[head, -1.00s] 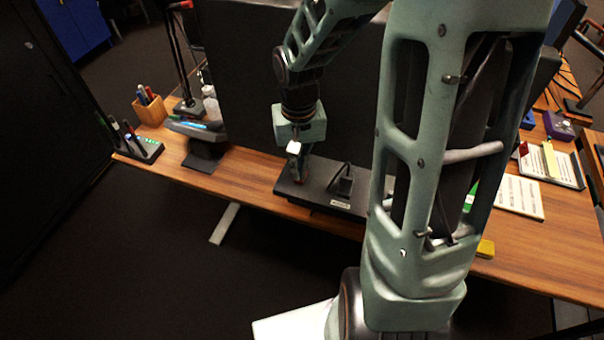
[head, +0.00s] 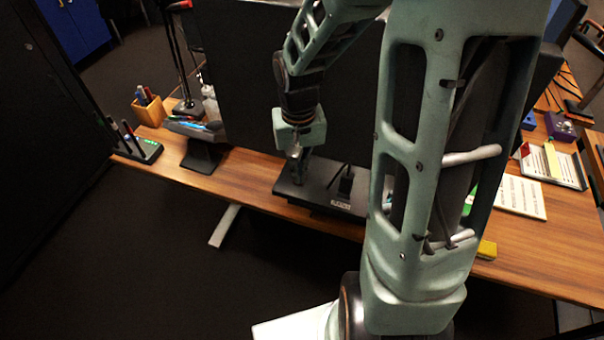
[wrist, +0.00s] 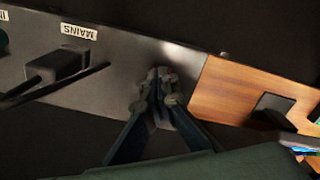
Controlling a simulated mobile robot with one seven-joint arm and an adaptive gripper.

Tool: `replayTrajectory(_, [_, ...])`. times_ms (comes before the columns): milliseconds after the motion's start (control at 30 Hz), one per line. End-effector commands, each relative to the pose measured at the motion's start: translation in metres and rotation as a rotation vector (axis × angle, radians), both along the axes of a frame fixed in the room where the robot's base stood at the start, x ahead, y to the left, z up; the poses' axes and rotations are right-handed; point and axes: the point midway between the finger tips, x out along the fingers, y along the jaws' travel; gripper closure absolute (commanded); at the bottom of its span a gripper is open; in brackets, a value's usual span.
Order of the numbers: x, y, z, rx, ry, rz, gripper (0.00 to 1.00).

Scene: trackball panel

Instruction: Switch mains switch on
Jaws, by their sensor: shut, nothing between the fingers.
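The dark panel (head: 318,194) lies on the wooden desk. In the wrist view its bare surface (wrist: 115,70) carries a white MAINS label (wrist: 78,32), upside down. Beside the label is a black raised block with a thin dark bar, which I take as the mains switch (wrist: 58,63); it also shows in the head view (head: 346,180). I cannot tell its setting. My gripper (wrist: 158,82) is shut and empty over the panel's other end, clear of the switch. In the head view my gripper (head: 299,178) is left of the switch; contact with the panel is unclear.
A large dark screen (head: 240,80) stands behind the panel. Bare desk (head: 245,175) lies left of the panel.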

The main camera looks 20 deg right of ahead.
Motion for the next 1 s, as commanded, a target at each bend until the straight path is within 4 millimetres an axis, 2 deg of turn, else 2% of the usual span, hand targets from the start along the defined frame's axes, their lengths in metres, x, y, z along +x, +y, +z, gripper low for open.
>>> replayTrajectory(167, [-0.001, 0.001, 0.008, 0.001, 0.001, 0.0, 1.0])
replayTrajectory(900, [0.0, 0.0, 0.068, 0.001, 0.0, 0.0, 1.0])
replayTrajectory(1000, [0.0, 0.0, 0.071, 0.001, 0.0, 0.0, 1.0])
